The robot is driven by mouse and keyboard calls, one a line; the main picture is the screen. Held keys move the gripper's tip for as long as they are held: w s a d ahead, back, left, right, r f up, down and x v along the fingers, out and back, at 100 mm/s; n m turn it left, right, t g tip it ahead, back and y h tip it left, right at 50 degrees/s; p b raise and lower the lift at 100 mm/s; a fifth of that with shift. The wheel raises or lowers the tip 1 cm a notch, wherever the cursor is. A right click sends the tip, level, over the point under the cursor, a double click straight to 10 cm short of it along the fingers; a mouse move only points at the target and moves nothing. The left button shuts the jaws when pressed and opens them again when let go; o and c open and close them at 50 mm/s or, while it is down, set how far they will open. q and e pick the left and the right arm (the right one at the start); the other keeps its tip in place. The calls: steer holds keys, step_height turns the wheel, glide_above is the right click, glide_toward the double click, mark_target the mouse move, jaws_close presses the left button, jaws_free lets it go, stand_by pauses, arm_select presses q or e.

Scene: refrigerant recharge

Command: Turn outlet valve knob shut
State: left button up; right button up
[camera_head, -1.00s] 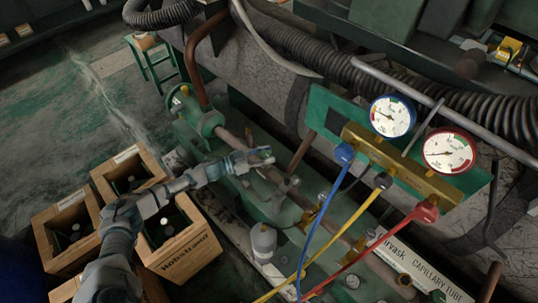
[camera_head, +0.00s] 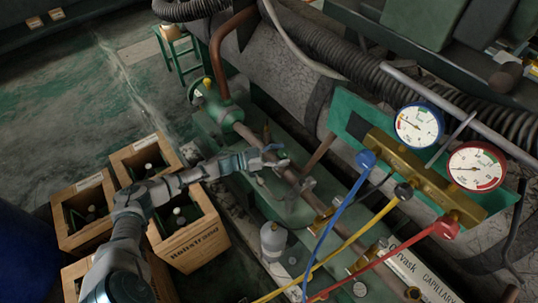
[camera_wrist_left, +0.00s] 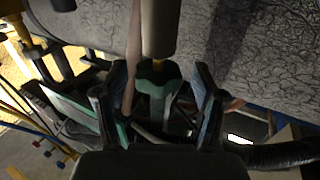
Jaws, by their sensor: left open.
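My left gripper (camera_head: 274,158) is open and reaches over the green machine from the left, beside the brown pipe (camera_head: 290,178). In the left wrist view, its two fingers (camera_wrist_left: 158,108) stand apart, with a green faceted piece (camera_wrist_left: 157,84) showing between them below a brown rod (camera_wrist_left: 158,30). I cannot tell whether a finger touches it, or whether it is the outlet valve knob. A green valve body (camera_head: 226,118) with a yellow-topped part (camera_head: 207,82) stands farther back along the pipe. My right gripper is out of view.
Two gauges (camera_head: 419,126) (camera_head: 476,168) sit on a brass manifold (camera_head: 408,168). Blue (camera_head: 342,215), yellow (camera_head: 352,240) and red (camera_head: 385,262) hoses run down from it. Wooden crates (camera_head: 196,247) stand on the floor under my left arm. A grey canister (camera_head: 273,240) stands nearby.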

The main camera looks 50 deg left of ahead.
arm_select(q)
steer(key=v, duration=1.1)
steer(key=shift+f, duration=0.2)
steer(key=shift+a, duration=0.15)
